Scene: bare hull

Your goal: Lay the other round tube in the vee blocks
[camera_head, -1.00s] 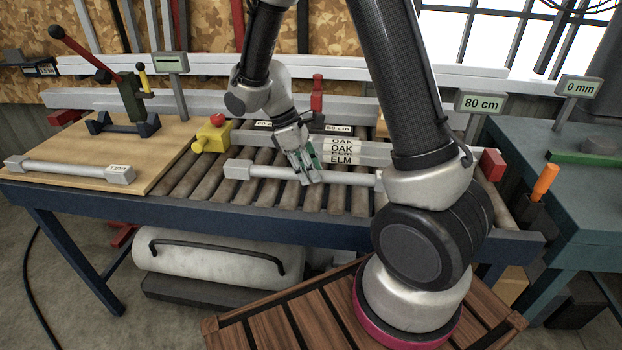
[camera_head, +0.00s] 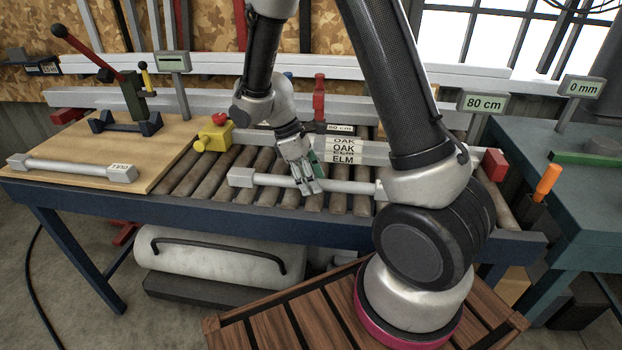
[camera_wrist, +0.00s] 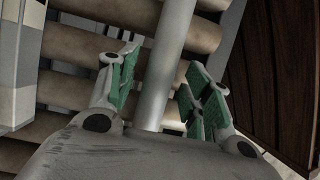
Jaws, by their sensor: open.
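One grey round tube with square end blocks (camera_head: 272,180) lies across the rollers near the bench's front; my arm covers its right end. My gripper (camera_head: 313,186) is open over its middle. In the wrist view the tube (camera_wrist: 168,60) runs between the green-padded fingers of my gripper (camera_wrist: 166,98), with gaps visible on both sides. Another grey tube with end blocks and a small label (camera_head: 72,167) lies along the front of the wooden board. Two dark notched blocks, seemingly the vee blocks (camera_head: 148,125), stand on the board by a red-handled clamp, joined by a dark bar.
Stacked bars labelled OAK and ELM (camera_head: 350,157) lie just behind my gripper. A yellow block with a red button (camera_head: 214,137) stands between board and rollers. A readout post (camera_head: 174,63) rises behind the board (camera_head: 165,160). The board's middle is clear.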

